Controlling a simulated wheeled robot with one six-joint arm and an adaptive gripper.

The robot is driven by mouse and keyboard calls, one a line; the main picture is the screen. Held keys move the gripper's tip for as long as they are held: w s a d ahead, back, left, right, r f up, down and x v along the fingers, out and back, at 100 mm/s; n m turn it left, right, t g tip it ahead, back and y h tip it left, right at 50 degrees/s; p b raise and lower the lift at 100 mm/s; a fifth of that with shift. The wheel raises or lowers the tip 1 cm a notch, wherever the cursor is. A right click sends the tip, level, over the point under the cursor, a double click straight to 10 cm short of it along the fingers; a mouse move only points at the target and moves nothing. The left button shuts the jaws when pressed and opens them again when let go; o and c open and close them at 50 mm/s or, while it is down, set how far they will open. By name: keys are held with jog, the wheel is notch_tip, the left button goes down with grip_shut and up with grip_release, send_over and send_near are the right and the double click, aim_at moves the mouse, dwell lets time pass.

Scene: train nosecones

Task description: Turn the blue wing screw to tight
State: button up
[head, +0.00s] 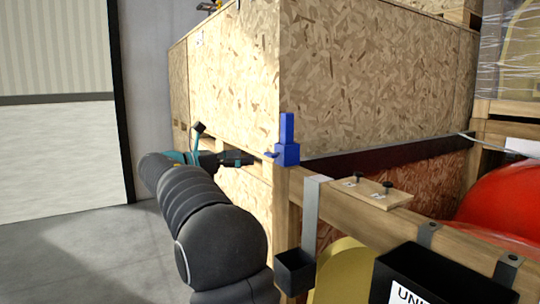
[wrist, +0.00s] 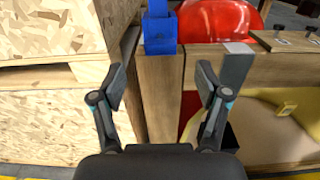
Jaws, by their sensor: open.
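A blue fixture (head: 287,145) stands on top of the corner post of a wooden frame. It has an upright block and a wider base. A small blue piece sticks out from its left side (head: 269,154) towards my gripper; it looks like the wing screw. The fixture also shows at the top of the wrist view (wrist: 160,30), where I cannot pick out the screw clearly. My gripper (wrist: 162,84) is open and empty, its fingers on either side of the post below the fixture in that view. In the head view, my gripper (head: 248,160) is just left of the fixture, apparently not touching it.
Large chipboard crates (head: 335,75) stand behind the fixture. A wooden beam (head: 350,205) runs right, carrying a small board with black knobs (head: 372,188). A black holder (head: 294,270) hangs from a metal strip. A red rounded part (head: 505,200) lies right. Floor at left is clear.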

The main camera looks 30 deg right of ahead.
aim_at(270, 153)
jog(key=d, duration=0.9)
jog(key=shift+s+d, duration=0.25)
jog(key=shift+s, duration=0.05)
jog(key=c, duration=1.2)
